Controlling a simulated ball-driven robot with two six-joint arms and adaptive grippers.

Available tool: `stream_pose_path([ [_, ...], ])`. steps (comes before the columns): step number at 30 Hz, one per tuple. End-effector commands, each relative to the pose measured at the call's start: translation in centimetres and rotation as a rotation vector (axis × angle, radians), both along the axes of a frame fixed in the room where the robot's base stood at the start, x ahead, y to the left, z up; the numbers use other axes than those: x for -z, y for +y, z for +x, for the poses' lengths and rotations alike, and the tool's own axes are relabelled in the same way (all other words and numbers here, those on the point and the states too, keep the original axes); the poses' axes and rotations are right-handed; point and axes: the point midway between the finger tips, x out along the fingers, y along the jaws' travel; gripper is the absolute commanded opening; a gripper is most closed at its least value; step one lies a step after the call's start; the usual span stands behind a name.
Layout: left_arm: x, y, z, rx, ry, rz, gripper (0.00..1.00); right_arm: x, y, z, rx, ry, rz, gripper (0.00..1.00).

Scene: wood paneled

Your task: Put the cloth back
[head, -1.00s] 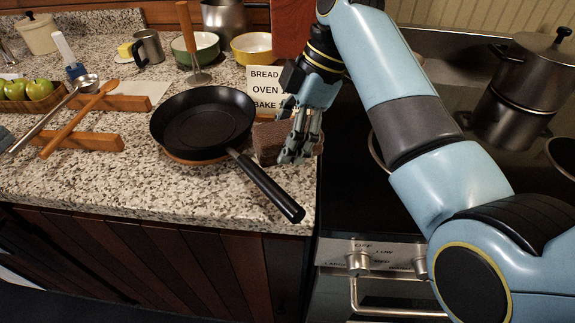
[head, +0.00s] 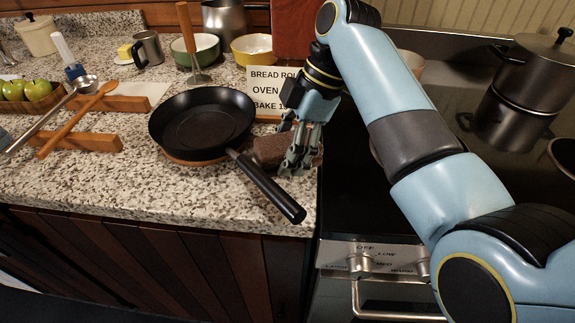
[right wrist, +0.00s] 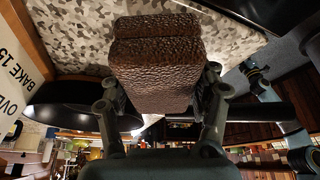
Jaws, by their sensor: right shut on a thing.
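The cloth (head: 271,149) is a brown, textured, folded block at the right end of the counter, just right of the frying pan. My right gripper (head: 297,165) is shut on it from above, and its fingers hide part of it. In the right wrist view the cloth (right wrist: 155,65) sits between the two fingers (right wrist: 160,100), its folded layers showing. I cannot tell whether it touches the counter. My left gripper is not in view.
The black frying pan (head: 203,121) sits on a wooden trivet, its handle (head: 267,188) reaching past the cloth toward the front edge. A recipe card (head: 268,90) stands behind. The dark stovetop (head: 345,190) lies right, with pots (head: 515,95).

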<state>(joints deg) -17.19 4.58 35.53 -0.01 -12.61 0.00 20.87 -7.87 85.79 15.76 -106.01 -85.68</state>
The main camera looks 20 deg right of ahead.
Motion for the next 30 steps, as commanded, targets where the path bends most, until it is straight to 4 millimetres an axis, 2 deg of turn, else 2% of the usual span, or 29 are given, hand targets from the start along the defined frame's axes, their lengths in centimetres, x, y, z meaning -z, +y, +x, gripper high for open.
stream_pose_path([
  [5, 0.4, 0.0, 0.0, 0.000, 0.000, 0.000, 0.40, 0.9, 0.0, 0.0, 0.001, 0.000, 0.000, 0.29],
  [29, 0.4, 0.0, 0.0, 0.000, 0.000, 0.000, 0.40, 1.7, 0.0, 0.0, 0.000, -0.001, 0.000, 0.29],
  [30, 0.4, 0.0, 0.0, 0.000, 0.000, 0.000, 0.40, 1.6, 0.0, 0.0, 0.000, -0.001, 0.000, 0.66],
])
